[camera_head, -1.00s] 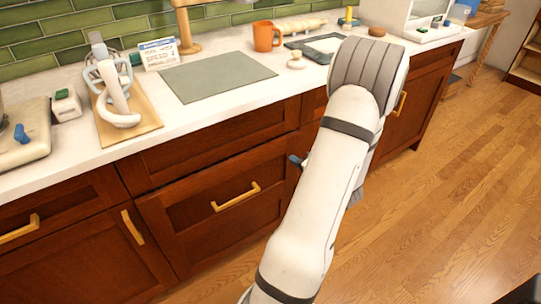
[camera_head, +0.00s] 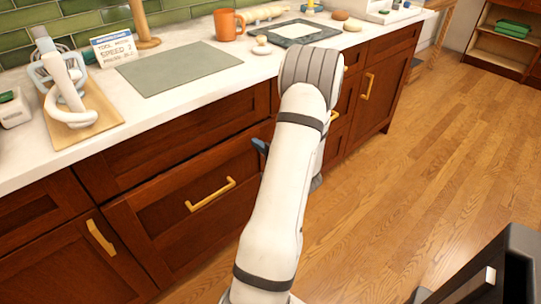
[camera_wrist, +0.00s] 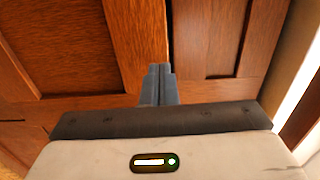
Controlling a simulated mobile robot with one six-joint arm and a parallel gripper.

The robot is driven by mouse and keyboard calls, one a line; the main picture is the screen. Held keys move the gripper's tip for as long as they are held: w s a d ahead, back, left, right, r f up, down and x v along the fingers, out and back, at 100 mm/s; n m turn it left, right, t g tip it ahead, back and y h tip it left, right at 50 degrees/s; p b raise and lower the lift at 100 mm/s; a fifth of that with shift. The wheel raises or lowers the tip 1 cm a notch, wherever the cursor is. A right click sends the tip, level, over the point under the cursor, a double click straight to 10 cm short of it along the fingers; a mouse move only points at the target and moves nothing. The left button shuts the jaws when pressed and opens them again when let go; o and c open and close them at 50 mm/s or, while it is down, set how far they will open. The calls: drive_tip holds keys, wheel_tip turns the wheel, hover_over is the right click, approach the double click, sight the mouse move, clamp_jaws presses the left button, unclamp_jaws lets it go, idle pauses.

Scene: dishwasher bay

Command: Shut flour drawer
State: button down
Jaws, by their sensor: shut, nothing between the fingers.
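Wood drawer fronts fill the cabinet below the counter; none has a readable flour label. A wide lower drawer front (camera_head: 165,215) with a yellow bar handle (camera_head: 210,193) is left of my arm. It looks flush or nearly so; I cannot tell if it stands slightly out. A plain wood front (camera_head: 170,150) is above it. My gripper (camera_wrist: 160,84) is shut and empty in the wrist view, its blue-grey fingers pointing at the wood panels (camera_wrist: 65,45); contact is unclear. In the head view my arm mostly hides it, with one blue part showing at the cabinet front.
The white counter (camera_head: 120,138) holds a grey mat (camera_head: 178,68), an orange mug (camera_head: 228,24) and a wooden board (camera_head: 95,125) with a white appliance. A dark boxy object (camera_head: 505,270) stands at lower right. Wood floor (camera_head: 400,170) is open on the right.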

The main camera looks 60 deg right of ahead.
sight(247, 135)
drive_tip(key=shift+x, duration=1.3)
drive_tip(key=shift+p+x, duration=0.3)
drive_tip(key=shift+x, duration=0.9)
drive_tip(key=shift+w+r, duration=0.2)
drive_tip(key=p+v, duration=0.2)
drive_tip(key=v, duration=1.2)
drive_tip(key=shift+s+f, duration=0.2)
drive_tip(key=shift+s, duration=0.05)
